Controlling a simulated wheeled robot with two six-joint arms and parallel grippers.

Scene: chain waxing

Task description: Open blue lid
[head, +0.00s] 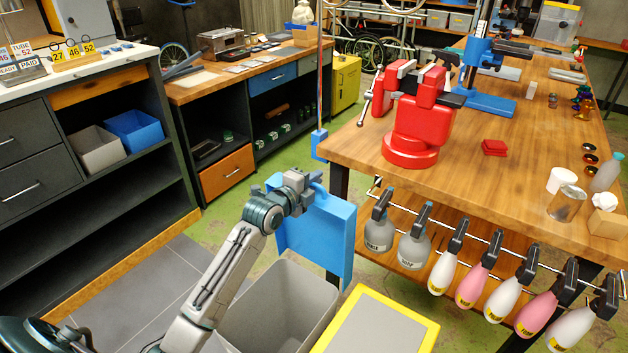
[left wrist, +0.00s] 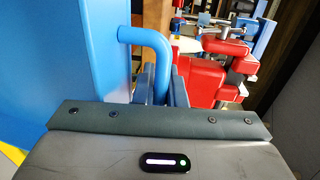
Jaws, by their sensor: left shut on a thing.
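The blue lid (head: 318,238) stands steeply upright at the back of an open grey bin (head: 262,318). My left gripper (head: 312,190) is at the lid's top edge, shut on its handle. In the left wrist view, the blue lid (left wrist: 50,65) fills the left side. Its bent blue handle (left wrist: 148,36) runs down between the fingers of my left gripper (left wrist: 160,82). The fingers hide part of the handle. My right gripper is not in view.
A yellow-rimmed lid (head: 385,325) lies right of the grey bin. The wooden workbench (head: 460,190) with a red vise (head: 412,120) stands to the right, with several spray bottles hung along its front. Green floor (head: 225,215) is clear behind the arm.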

